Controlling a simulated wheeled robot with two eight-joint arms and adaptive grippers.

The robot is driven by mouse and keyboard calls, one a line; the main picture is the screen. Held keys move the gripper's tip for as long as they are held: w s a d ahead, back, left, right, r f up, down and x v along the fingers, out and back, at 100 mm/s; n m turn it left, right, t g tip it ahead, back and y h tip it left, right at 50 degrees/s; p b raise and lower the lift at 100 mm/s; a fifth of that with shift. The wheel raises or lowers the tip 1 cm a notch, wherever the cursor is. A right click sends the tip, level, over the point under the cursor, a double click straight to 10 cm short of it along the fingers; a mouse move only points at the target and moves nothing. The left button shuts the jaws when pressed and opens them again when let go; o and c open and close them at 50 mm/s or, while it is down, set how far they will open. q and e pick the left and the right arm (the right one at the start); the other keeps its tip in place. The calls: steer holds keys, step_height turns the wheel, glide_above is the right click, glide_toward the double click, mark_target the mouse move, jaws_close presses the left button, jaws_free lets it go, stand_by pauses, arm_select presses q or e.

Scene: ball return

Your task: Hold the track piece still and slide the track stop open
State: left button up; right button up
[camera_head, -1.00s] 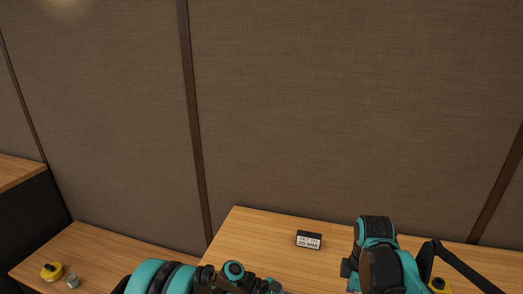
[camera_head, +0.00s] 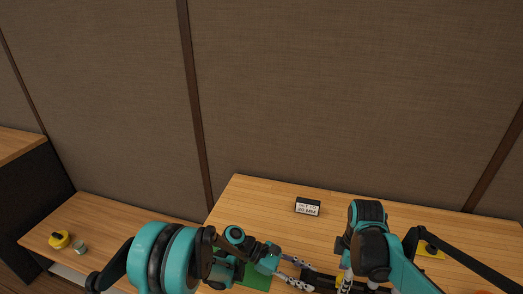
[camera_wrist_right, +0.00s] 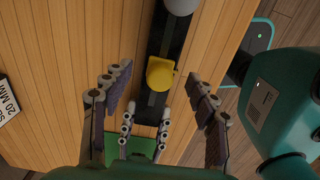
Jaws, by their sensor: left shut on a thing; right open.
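A dark track piece (camera_wrist_right: 158,103) runs up the right wrist view with a yellow track stop (camera_wrist_right: 160,73) on it. In the head view the track (camera_head: 322,281) lies low in the picture, partly hidden by my right arm. My left gripper (camera_head: 303,275) is shut on the track near its left end; fingers that look like its own straddle the track in the wrist view. My right gripper (camera_wrist_right: 158,80) is open, its two fingers on either side of the yellow stop with gaps. In the head view its finger (camera_head: 346,281) points down at the track.
A small sign (camera_head: 307,206) reading 20 MM stands behind on the wooden table (camera_head: 260,205). A green mat (camera_head: 257,277) lies beneath my left gripper. A grey ball (camera_wrist_right: 181,4) sits farther along the track. A yellow item (camera_head: 60,239) and small cup (camera_head: 80,247) are at far left.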

steer(key=shift+f, duration=0.9)
steer(key=c, duration=1.1)
steer(key=shift+a, duration=0.25)
steer(key=o, duration=1.4)
